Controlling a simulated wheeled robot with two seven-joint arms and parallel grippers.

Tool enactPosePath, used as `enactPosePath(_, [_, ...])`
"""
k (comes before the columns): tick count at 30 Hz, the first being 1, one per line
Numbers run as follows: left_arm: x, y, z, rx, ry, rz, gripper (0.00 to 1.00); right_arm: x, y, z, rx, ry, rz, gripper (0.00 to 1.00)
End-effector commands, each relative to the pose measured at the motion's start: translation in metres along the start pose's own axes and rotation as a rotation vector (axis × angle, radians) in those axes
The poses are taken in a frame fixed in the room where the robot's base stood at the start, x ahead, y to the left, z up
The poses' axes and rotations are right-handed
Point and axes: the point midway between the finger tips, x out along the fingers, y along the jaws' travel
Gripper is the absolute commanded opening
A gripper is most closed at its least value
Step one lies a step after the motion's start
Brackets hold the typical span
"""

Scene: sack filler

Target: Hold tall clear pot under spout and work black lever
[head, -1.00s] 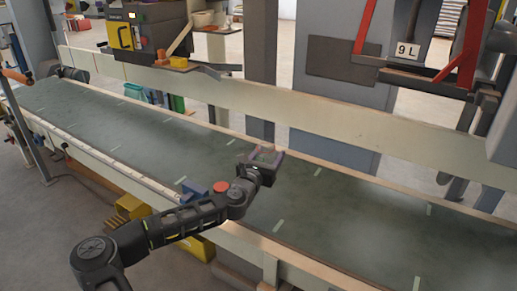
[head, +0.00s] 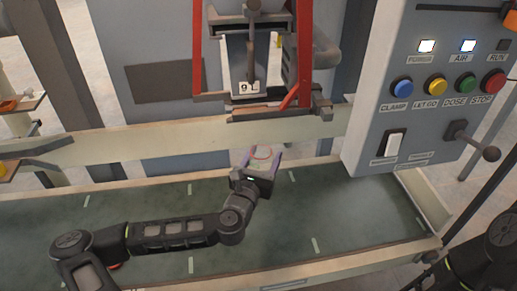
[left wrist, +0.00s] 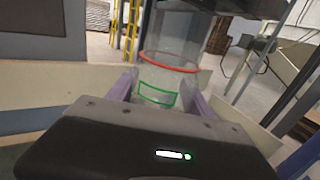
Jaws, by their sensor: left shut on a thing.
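My left gripper (head: 261,168) is shut on the tall clear pot (head: 263,154), above the green belt. In the left wrist view the clear pot (left wrist: 178,38) has a red ring and a green outlined mark, between the purple fingers of my left gripper (left wrist: 160,90). A spout unit (head: 247,66) with a "9 L" plate hangs in a red frame, above and behind the pot in the head view. I cannot tell the depth gap. A black lever (head: 472,141) with a ball knob sticks out of the grey control panel. Part of my right arm shows at lower right; its gripper does not show.
The grey control panel (head: 419,85) carries blue, yellow, green and red buttons and a white rocker switch (head: 394,145). A pale rail (head: 150,160) runs behind the green belt (head: 330,211). The belt around my left arm is clear.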

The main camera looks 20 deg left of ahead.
Motion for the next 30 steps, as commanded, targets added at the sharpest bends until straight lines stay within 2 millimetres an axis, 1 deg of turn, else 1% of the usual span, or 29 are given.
enactPosePath(3, [0.000,0.005,0.000,0.000,0.001,0.020,0.18,0.000,0.000,0.000,0.000,0.000,0.000,0.00])
enactPosePath(11, [0.001,0.006,0.000,0.000,0.001,0.020,0.18,0.000,0.000,-0.001,0.000,0.001,0.000,0.00])
enactPosePath(14, [0.000,0.012,-0.002,-0.001,0.001,0.032,0.18,0.000,0.000,-0.001,0.000,0.001,0.000,0.00])
enactPosePath(17, [-0.002,0.029,-0.008,-0.002,0.003,0.063,0.18,0.000,0.000,-0.001,0.000,0.001,0.000,0.00])
enactPosePath(19, [-0.004,0.049,-0.012,-0.002,0.003,0.100,0.18,0.000,0.000,-0.001,0.000,0.001,0.000,0.00])
enactPosePath(20, [-0.006,0.059,-0.013,-0.002,0.003,0.119,0.18,0.000,0.000,-0.001,0.000,0.001,0.000,0.00])
enactPosePath(24, [-0.022,0.113,-0.019,-0.002,0.003,0.197,0.18,-0.001,0.000,-0.001,0.000,0.001,0.000,0.00])
enactPosePath(25, [-0.026,0.122,-0.020,-0.003,0.003,0.201,0.18,-0.001,0.000,-0.001,0.000,0.001,0.000,0.00])
enactPosePath(27, [-0.036,0.138,-0.020,-0.004,0.003,0.194,0.18,-0.001,0.000,-0.001,0.000,0.001,0.000,0.00])
enactPosePath(30, [-0.051,0.148,-0.016,-0.003,0.001,0.139,0.18,-0.001,0.000,-0.001,0.000,0.001,0.000,0.00])
